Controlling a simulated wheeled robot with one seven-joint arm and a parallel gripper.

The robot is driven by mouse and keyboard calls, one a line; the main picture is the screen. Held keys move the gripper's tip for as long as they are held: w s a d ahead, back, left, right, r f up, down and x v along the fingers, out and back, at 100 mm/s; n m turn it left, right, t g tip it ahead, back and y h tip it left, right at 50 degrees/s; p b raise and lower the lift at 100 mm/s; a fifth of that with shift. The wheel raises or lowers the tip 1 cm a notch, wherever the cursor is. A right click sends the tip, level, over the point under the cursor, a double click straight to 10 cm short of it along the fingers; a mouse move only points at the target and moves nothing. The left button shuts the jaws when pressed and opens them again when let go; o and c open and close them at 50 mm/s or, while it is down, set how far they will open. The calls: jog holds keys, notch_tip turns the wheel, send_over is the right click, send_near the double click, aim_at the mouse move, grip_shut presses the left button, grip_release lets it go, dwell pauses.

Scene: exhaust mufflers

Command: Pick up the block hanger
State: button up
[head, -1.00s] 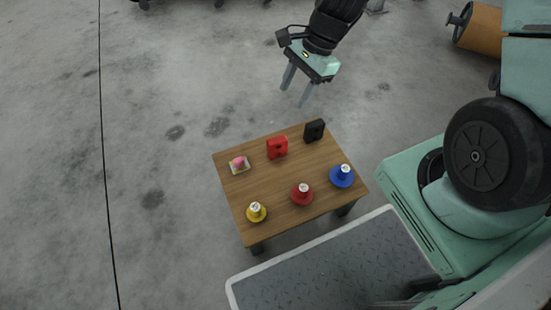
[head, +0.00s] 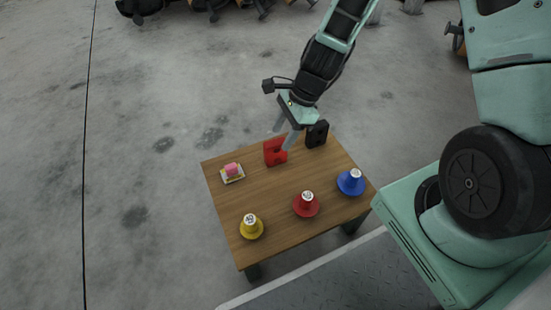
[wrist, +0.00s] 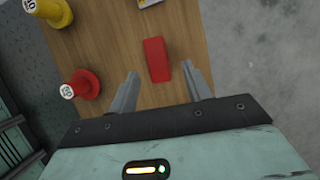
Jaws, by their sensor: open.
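A red block hanger (head: 272,156), an upright block with a hole, stands near the far edge of a small wooden table. A similar black block (head: 317,134) stands to its right. My gripper (head: 284,140) is open just above the red block and partly covers it in the head view. In the wrist view, the red block (wrist: 157,60) shows from above between the two spread fingertips (wrist: 161,72). The fingers look apart from it, with a gap on each side. The black block is not visible in the wrist view.
A pink item on a small tray (head: 232,173) sits at the left. The table's middle is clear.

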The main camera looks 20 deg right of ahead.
aim_at(277, 142)
jog(key=shift+a+b+x, duration=0.1)
jog(key=shift+b+x, duration=1.15)
jog(key=shift+x, duration=0.35)
jog(key=shift+a+b+x, duration=0.15)
jog(key=shift+b+x, duration=1.1)
jog(key=shift+x, duration=0.35)
jog(key=shift+r, duration=0.2)
grip_shut()
